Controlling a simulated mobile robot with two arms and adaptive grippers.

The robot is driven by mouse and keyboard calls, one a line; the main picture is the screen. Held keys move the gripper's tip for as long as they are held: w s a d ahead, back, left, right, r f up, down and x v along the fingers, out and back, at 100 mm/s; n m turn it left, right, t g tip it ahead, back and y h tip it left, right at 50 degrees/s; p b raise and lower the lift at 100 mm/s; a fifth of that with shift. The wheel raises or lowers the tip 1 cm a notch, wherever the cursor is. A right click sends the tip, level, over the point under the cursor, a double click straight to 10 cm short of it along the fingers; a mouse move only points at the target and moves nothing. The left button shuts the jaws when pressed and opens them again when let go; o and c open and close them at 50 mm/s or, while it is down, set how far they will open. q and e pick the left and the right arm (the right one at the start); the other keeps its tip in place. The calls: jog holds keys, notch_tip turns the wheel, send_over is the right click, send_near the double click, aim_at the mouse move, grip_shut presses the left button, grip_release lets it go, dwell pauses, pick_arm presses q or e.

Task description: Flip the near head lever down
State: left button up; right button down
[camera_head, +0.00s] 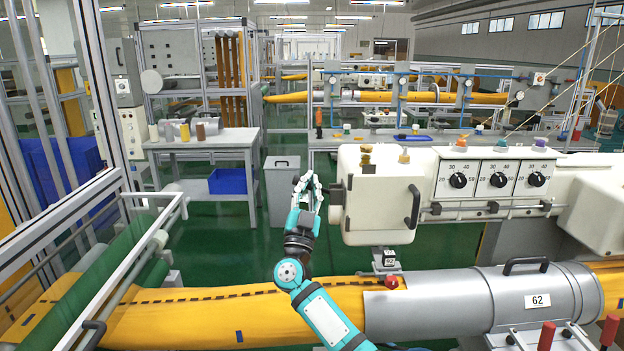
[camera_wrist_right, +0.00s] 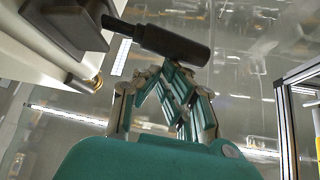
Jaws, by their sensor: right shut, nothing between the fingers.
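The near machine head (camera_head: 380,200) is a cream box above the yellow felt tube. A short dark lever (camera_head: 335,187) sticks out from its left side. In the right wrist view the lever (camera_wrist_right: 165,42) is a black cylinder coming from a dark block (camera_wrist_right: 68,25) on the head and pointing sideways. My right gripper (camera_head: 308,184) is shut and empty, pointing up just left of the lever. In the wrist view its fingertips (camera_wrist_right: 165,72) lie close to the lever's outer part; I cannot tell whether they touch. My left gripper is not in view.
A black handle (camera_head: 413,207) is on the head's front, and a dial panel (camera_head: 497,180) is to its right. Below lie the yellow felt tube (camera_head: 200,315) and a grey metal sleeve (camera_head: 440,308) with a red knob (camera_head: 392,282) beside it.

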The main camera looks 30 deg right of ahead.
jog(key=n+t+y, duration=0.1)
jog(key=n+t+y+p, duration=0.1)
jog(key=n, duration=0.1)
jog(key=f+n+p, duration=0.1)
jog(key=shift+w+a+n+t+y, duration=0.2)
jog(key=shift+a+n+t+y, duration=0.1)
jog(key=shift+t+y, duration=0.1)
jog(key=shift+w+f+n+t+y+p, duration=0.1)
jog(key=shift+f+n+t+y+p, duration=0.65)
jog(key=shift+n+y, duration=1.5)
jog(key=shift+f+n+t+y+p, duration=0.45)
jog(key=shift+f+n+y, duration=0.6)
jog(key=shift+n+y, duration=1.2)
jog(key=shift+w+f+n+t+y+p, duration=0.1)
jog(key=shift+f+n+t+y+p, duration=0.75)
jog(key=shift+n, duration=2.15)
jog(key=shift+a+g+y, duration=0.1)
jog(key=shift+g+y, duration=0.25)
jog(key=shift+y, duration=0.2)
